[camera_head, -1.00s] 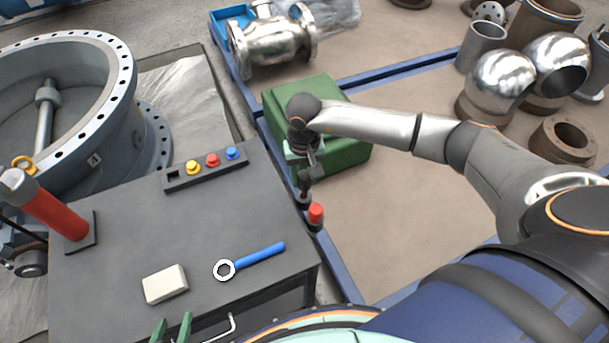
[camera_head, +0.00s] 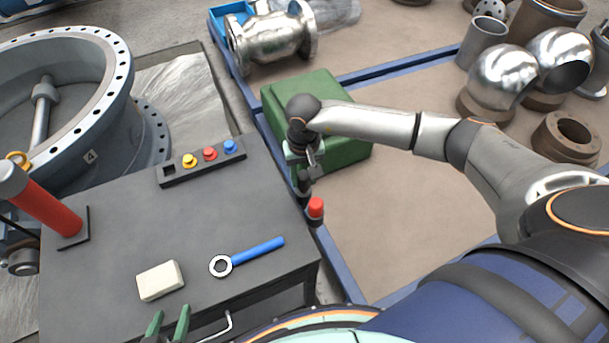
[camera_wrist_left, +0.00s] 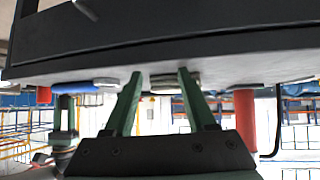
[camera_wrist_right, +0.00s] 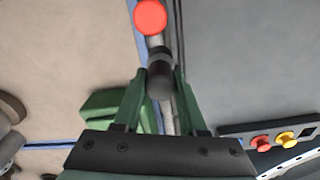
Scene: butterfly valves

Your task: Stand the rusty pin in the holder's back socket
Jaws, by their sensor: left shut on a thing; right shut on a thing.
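My right gripper (camera_head: 305,182) points down at the right edge of the dark table. In the right wrist view its fingers (camera_wrist_right: 160,80) close on a dark cylinder (camera_wrist_right: 160,62), apparently the rusty pin; its rust colour does not show. A red-capped piece (camera_head: 316,208) stands just in front of it, apparently in the holder; it also shows in the right wrist view (camera_wrist_right: 150,17). The gripper and pin hide the back socket, so I cannot tell whether the pin's lower end is in it. My left gripper (camera_head: 168,322) is by the table's front edge, fingers apart, with nothing visible between them.
On the table (camera_head: 110,235) lie a pale block (camera_head: 160,280), a blue-handled ring wrench (camera_head: 250,254) and a strip with coloured knobs (camera_head: 202,162). A red cylinder (camera_head: 50,212) stands at the left. A green box (camera_head: 345,150) is behind my right gripper.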

